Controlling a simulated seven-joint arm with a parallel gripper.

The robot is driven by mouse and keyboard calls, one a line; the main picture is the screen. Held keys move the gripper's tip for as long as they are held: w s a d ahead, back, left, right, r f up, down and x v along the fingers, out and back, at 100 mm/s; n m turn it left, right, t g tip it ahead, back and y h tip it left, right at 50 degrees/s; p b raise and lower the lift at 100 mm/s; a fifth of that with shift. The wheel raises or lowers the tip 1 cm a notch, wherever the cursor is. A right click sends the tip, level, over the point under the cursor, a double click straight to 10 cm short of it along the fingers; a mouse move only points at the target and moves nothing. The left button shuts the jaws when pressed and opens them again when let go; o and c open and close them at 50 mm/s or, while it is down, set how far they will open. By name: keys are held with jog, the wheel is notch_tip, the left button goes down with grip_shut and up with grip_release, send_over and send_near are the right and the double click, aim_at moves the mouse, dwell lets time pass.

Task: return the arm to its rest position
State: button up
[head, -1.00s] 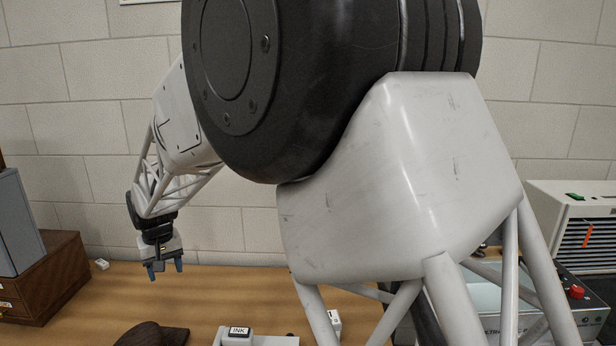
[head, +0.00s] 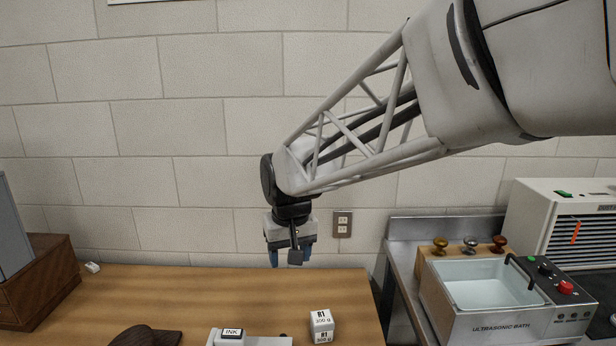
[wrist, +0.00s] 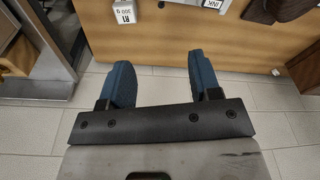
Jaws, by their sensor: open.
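My gripper (head: 290,256) hangs below the end of my arm, above the back of the wooden table in the head view. Its blue fingers are apart with nothing between them.
On the wooden table (head: 200,290) stand a white block marked R1 (head: 321,325), an ink pad (head: 232,336) and a dark brown object (head: 146,336). An ultrasonic bath (head: 490,300) stands on a metal bench at right. A wooden drawer cabinet (head: 45,282) is at left.

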jog(key=s+d+f+m, duration=0.1)
jog(key=s+d+m, duration=0.1)
jog(key=s+d, duration=0.9)
jog(key=s+d+f+m+t, duration=0.1)
jog(key=s+d+m, duration=0.1)
jog(key=s+d, duration=0.9)
jog(key=shift+s+d+f+h, duration=0.15)
jog(key=shift+s+f+h, duration=0.25)
jog(key=shift+s, duration=0.5)
dwell(1.5)
